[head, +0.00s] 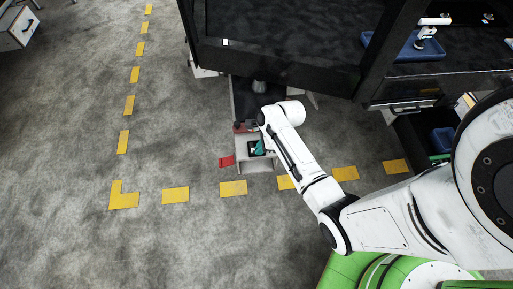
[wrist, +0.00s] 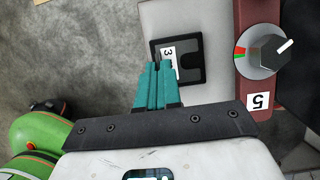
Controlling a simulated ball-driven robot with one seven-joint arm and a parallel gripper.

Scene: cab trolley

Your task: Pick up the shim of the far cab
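A small pale grey box (head: 243,163) stands on the floor below the dark bench in the head view. On its pale top (wrist: 210,20) lies a black square piece (wrist: 190,72) with a white label reading 3. I cannot tell for sure whether this piece is the shim. My gripper (wrist: 158,66) has teal fingers that lie together over the lower left edge of the black piece and hide part of it. The gripper also shows in the head view (head: 260,147). I see nothing held between the fingers.
A red panel (wrist: 245,15) with a black knob (wrist: 267,50) and a label 5 stands right of the black piece. A dark bench (head: 280,60) overhangs behind the box. Yellow floor dashes (head: 233,188) run in front.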

